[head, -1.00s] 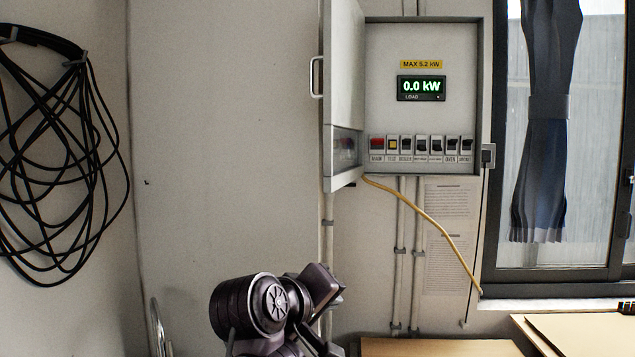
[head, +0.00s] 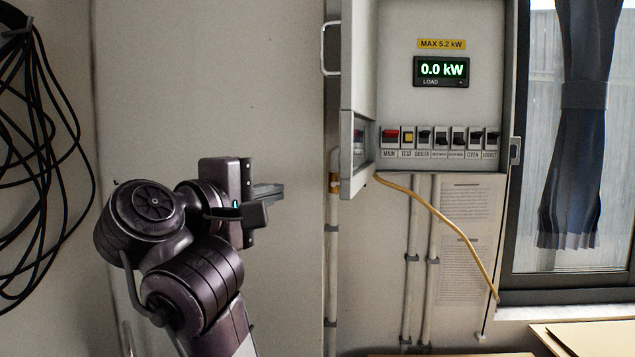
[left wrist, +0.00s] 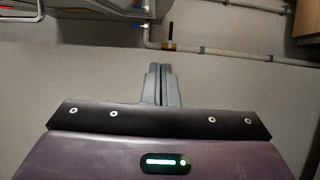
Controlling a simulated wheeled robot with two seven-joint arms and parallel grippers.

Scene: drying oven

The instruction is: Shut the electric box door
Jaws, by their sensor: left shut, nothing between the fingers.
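The electric box (head: 440,115) is on the wall at the upper right of the head view, with its display and row of switches exposed. Its door (head: 359,75) stands open, swung out on the left side of the box, with a handle (head: 325,48) on its outer left face. My left gripper (head: 280,189) is shut and empty, to the left of the door and lower than it, apart from it. Its closed fingers (left wrist: 161,85) show in the left wrist view, with bare wall around them. My right gripper is not in view.
A yellow cable (head: 440,216) hangs from the box's lower left toward the window sill. Pipes (head: 408,260) run down the wall below. Black cable loops (head: 40,150) hang at the left. A window with a dark curtain (head: 583,150) is at the right. Wall left of the door is clear.

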